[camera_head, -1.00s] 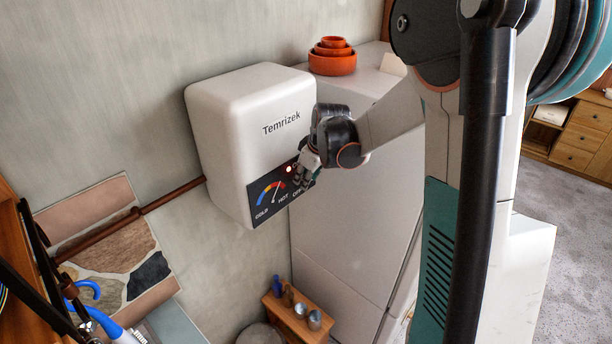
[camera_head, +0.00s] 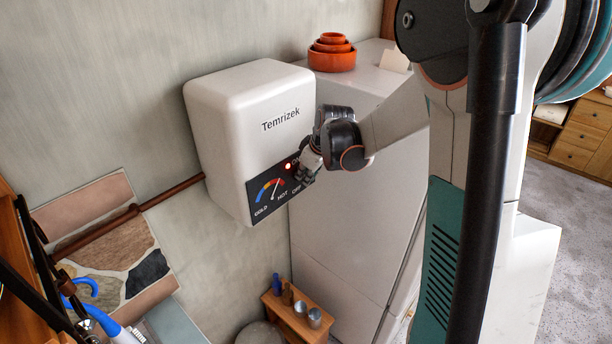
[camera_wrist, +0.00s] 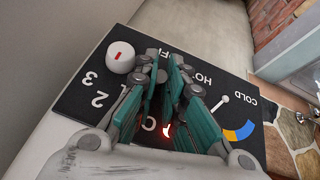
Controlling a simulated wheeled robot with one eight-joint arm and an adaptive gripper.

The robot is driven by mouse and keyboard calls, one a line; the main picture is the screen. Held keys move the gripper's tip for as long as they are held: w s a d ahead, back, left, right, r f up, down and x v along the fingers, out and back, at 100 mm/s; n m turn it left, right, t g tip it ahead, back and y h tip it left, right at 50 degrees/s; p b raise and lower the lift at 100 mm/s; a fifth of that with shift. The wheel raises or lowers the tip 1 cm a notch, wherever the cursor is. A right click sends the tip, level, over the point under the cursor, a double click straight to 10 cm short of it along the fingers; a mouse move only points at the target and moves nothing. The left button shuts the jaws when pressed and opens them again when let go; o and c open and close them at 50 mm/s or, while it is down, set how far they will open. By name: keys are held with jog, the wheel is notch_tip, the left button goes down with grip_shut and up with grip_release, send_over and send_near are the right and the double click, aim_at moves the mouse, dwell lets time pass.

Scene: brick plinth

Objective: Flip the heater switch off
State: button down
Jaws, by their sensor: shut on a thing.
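The white water heater (camera_head: 235,125), marked "Temrizek", hangs on the wall. Its black control panel (camera_head: 262,200) has a cold-to-hot gauge, ON and OFF lettering and a red light (camera_head: 288,166), which is glowing. My gripper (camera_head: 306,175) is at the right part of the panel, beside the OFF lettering. In the wrist view my gripper (camera_wrist: 164,68) has its teal-padded fingers close together at the panel, shut on the heater switch. The switch itself is hidden by the fingers, so its position cannot be told. A white dial knob (camera_wrist: 121,57) sits beside the fingers, next to the numbers.
A tall white fridge (camera_head: 350,190) stands right of the heater, with orange bowls (camera_head: 332,58) on top. A small wooden shelf (camera_head: 296,318) with bottles and cups is below. A brown pipe (camera_head: 130,213) runs along the wall at left.

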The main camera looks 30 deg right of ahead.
jog(key=f+t+y+b, duration=0.1)
jog(key=t+b, duration=0.2)
jog(key=b, duration=0.2)
jog(key=f+t+y+b, duration=0.1)
jog(key=f+t+b, duration=0.1)
jog(key=b, duration=0.3)
jog(key=s+f+t+y+b, duration=0.1)
jog(key=t+b, duration=0.2)
jog(key=b, duration=0.3)
jog(key=shift+d+f+m+t, duration=0.15)
jog(key=shift+m+t, duration=0.15)
jog(key=shift+m, duration=0.1)
jog(key=shift+w+t+b, duration=0.1)
jog(key=shift+t+b, duration=0.4)
jog(key=shift+b, duration=0.65)
jog(key=shift+y+b, duration=0.3)
jog(key=shift+b, duration=0.05)
jog(key=c, duration=1.7)
grip_release()
jog(key=shift+w, duration=0.1)
